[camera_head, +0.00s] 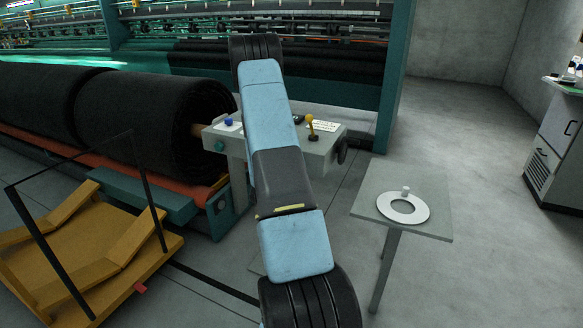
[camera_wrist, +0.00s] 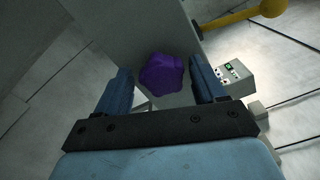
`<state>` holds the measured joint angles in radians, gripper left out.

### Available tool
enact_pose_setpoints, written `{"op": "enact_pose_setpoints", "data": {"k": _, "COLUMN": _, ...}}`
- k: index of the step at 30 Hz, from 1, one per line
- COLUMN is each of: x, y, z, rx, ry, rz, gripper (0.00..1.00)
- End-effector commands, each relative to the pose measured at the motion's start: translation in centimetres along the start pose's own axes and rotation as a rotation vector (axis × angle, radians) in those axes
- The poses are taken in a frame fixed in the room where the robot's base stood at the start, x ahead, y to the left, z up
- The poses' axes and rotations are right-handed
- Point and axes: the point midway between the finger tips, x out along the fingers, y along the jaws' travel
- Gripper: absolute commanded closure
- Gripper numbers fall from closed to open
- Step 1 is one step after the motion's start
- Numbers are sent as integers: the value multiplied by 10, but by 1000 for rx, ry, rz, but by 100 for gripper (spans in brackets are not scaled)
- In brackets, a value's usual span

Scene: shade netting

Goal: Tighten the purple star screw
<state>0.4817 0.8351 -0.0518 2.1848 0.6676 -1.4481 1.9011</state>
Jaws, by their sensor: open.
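The purple star screw (camera_wrist: 164,75) shows in the wrist view as a lobed purple knob in front of a grey panel face (camera_wrist: 130,28). My gripper (camera_wrist: 160,67) is open, with one blue finger to the left of the screw and one to the right. Gaps show between the screw and both fingers, so nothing is gripped. The depth between fingertips and screw is hard to tell. In the head view, my arm covers part of the grey control box (camera_head: 325,150); the screw and my gripper cannot be made out there.
A yellow-knobbed lever (camera_head: 311,126) and a blue knob (camera_head: 228,121) stand on the box. Large black rolls (camera_head: 150,125) lie at left above a yellow cart (camera_head: 90,250). A small grey table (camera_head: 375,180) with a white ring (camera_head: 420,213) stands at right. Floor beyond it is clear.

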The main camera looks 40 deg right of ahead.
Motion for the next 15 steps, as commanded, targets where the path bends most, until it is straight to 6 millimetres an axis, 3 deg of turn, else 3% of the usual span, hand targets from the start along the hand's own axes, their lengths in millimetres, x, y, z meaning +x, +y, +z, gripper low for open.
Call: {"op": "enact_pose_setpoints", "data": {"k": 15, "x": -27, "y": 0, "z": 1, "rx": 2, "ry": -2, "rz": -1, "gripper": 30}}
